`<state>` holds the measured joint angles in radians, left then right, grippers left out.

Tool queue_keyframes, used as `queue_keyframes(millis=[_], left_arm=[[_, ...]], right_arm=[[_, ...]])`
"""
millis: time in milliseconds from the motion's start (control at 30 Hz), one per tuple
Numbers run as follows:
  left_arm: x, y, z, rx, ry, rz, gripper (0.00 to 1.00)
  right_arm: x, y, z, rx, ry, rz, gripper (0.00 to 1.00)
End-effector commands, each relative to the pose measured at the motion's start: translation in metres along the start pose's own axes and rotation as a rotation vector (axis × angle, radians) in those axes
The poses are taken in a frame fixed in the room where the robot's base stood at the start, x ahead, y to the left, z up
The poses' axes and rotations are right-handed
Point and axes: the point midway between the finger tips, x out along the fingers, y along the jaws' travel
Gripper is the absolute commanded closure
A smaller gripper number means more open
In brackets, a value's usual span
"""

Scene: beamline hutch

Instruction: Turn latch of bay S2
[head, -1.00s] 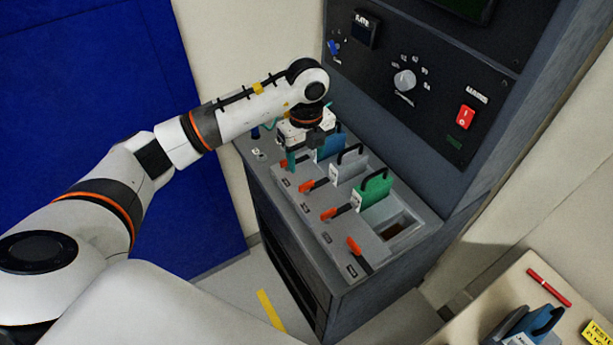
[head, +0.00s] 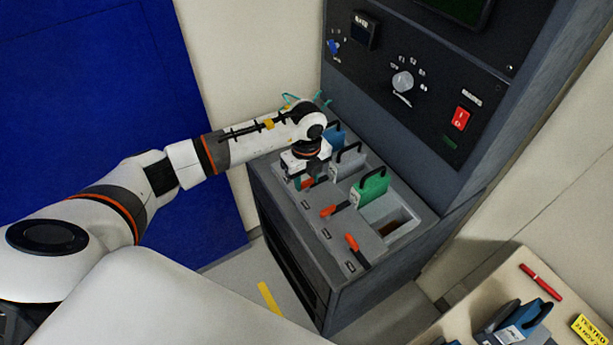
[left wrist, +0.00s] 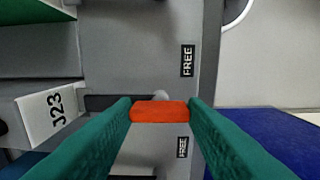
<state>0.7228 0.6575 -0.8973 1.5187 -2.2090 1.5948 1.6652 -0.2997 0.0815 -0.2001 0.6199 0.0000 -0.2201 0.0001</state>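My left gripper (head: 303,181) is low over the second latch from the back, beside the grey module (head: 346,162). I cannot read which bay is S2. In the left wrist view my left gripper's teal fingers (left wrist: 160,112) are on either side of the red-orange latch handle (left wrist: 160,111), which fills the gap between them. Whether they press on it is not clear. The module beside it carries the label J23 (left wrist: 53,107). Two other orange latches, the third (head: 331,211) and the front one (head: 351,243), are uncovered. My right gripper is out of view.
A blue module (head: 335,137) stands behind and a green module (head: 371,188) in front; the frontmost bay (head: 404,228) is empty. A dark control panel (head: 412,85) rises behind the bays.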

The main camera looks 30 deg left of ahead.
Motion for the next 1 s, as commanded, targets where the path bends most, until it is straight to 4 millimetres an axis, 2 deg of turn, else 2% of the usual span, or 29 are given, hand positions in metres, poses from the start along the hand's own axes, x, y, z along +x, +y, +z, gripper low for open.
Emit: queue_keyframes(millis=[33,133,567,1000], left_arm=[[0.0,0.0,0.0,0.0,0.0,0.0,0.69],[0.0,0.0,0.0,0.0,0.0,0.0,0.85],[0.001,0.001,-0.001,0.1,0.001,0.003,0.85],[0.003,0.001,-0.001,0.479,0.004,0.004,0.85]], right_arm=[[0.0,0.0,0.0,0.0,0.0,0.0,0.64],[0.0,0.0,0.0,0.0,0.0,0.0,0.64],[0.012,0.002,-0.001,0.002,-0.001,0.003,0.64],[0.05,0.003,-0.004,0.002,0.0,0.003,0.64]])
